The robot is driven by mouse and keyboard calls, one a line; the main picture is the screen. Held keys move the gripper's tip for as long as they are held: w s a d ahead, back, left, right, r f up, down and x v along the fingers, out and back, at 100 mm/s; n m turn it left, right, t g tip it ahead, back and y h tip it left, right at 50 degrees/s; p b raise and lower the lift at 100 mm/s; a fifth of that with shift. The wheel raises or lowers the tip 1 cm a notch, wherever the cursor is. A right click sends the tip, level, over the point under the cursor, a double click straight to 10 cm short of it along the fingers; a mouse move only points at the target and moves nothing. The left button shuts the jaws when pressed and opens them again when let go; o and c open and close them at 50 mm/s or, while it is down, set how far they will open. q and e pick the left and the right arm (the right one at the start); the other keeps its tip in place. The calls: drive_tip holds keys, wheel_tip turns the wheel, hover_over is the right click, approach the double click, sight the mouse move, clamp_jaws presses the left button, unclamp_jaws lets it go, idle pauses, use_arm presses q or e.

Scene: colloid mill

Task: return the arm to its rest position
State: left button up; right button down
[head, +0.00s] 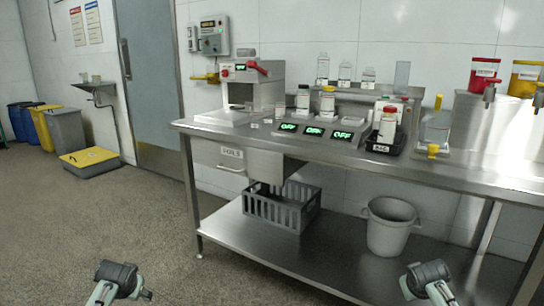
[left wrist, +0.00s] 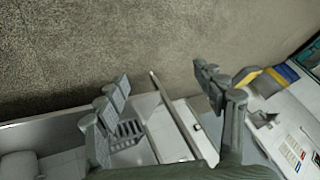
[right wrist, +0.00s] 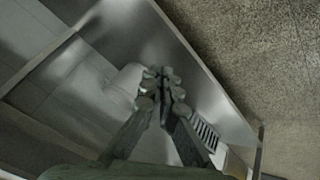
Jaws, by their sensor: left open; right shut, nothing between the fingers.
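My left arm (head: 117,282) shows at the bottom left of the head view, over the floor and apart from the bench. In the left wrist view my left gripper (left wrist: 160,95) is open, its fingers wide apart with nothing between them. My right arm (head: 428,282) shows at the bottom right of the head view, in front of the bench. In the right wrist view my right gripper (right wrist: 163,82) is shut, its fingertips together and empty. The fingers of both grippers are hard to make out in the head view.
A steel bench (head: 440,172) carries a mill with a red handle (head: 257,67), bottles, three green displays (head: 314,132) and a black tray (head: 385,147). A grey crate (head: 282,208) and a bucket (head: 390,228) stand on its lower shelf.

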use_arm(q)
drive_tip(key=s+d+f+g, duration=0.1)
drive_tip(key=s+d+f, duration=0.2)
drive_tip(key=s, duration=0.8)
drive_tip(key=s+d+f+g+h, duration=0.1)
drive_tip(key=s+d+f, duration=0.3)
drive_tip(key=s, duration=0.7)
drive_tip(key=s+d+f+g+h, duration=0.1)
drive_tip(key=s+d+f, duration=0.3)
drive_tip(key=s, duration=0.7)
wheel_tip(320, 180, down, 3)
drive_tip(key=shift+s+r+m, duration=0.1)
drive_tip(key=shift+s+m, duration=0.1)
drive_tip(key=shift+m, duration=0.2)
use_arm(e)
drive_tip(key=s+a+f+g, duration=0.1)
drive_tip(key=s+a+f, duration=0.2)
drive_tip(key=s, duration=0.8)
drive_tip(key=s+a+f+g+y, duration=0.1)
drive_tip(key=s+a+f, duration=0.3)
drive_tip(key=s, duration=0.7)
drive_tip(key=s+a+f+g+y, duration=0.1)
drive_tip(key=s+a+f, duration=0.3)
drive_tip(key=s, duration=0.7)
wheel_tip(320, 180, down, 3)
drive_tip(key=shift+s+r+n, duration=0.15)
drive_tip(key=shift+s+n, duration=0.05)
drive_tip(key=shift+n, duration=0.2)
